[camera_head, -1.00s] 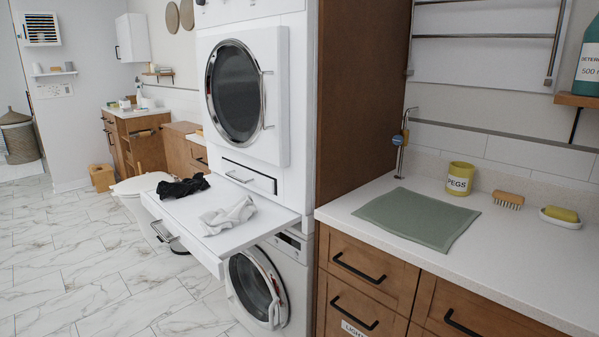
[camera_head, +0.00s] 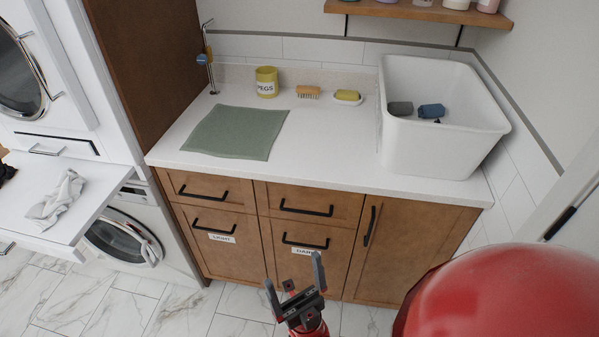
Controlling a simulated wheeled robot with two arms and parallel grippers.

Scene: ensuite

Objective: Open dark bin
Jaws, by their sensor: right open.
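The dark bin (camera_head: 340,258) is the lower wooden front in the middle of the cabinet. It is closed, with a black bar handle (camera_head: 305,243) and a white label partly hidden by my gripper. My right gripper (camera_head: 293,270) is open and empty, fingers pointing up in the picture. It appears in front of the dark bin's lower part, below the handle and not around it. The light bin (camera_head: 215,250), with a "LIGHT" label, is closed to its left. My left gripper is not in view.
A shallow drawer (camera_head: 308,200) sits above the dark bin, and a cupboard door (camera_head: 410,250) is to its right. The counter holds a green mat (camera_head: 235,132) and a white tub (camera_head: 440,145). A shelf with a grey cloth (camera_head: 62,195) sticks out at left.

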